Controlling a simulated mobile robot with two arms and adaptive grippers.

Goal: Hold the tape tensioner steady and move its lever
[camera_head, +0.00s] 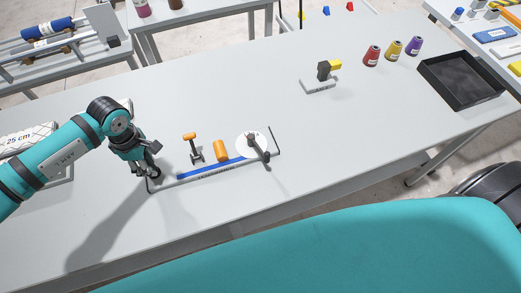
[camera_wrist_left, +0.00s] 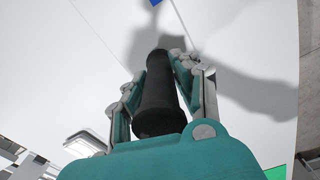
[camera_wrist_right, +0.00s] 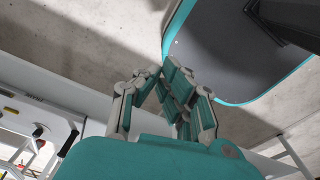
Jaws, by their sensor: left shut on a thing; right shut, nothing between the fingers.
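The tape tensioner (camera_head: 225,168) lies on the grey table, a long pale base with a blue strip along it. It carries an orange roller (camera_head: 221,150), an orange-topped dark post (camera_head: 190,136) and, at its right end, a white disc (camera_head: 243,141) with a dark lever arm (camera_head: 259,150) across it. My left gripper (camera_head: 152,172) is at the tensioner's left end. The left wrist view shows it shut around an upright black grip (camera_wrist_left: 159,92). My right gripper (camera_wrist_right: 160,72) is shut and empty, away from the tensioner; the head view does not show it.
A small block with a yellow-and-black top (camera_head: 323,74), thread cones (camera_head: 373,56) and a black tray (camera_head: 462,79) stand further right on the table. A board marked 25 cm (camera_head: 18,139) lies behind my left arm.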

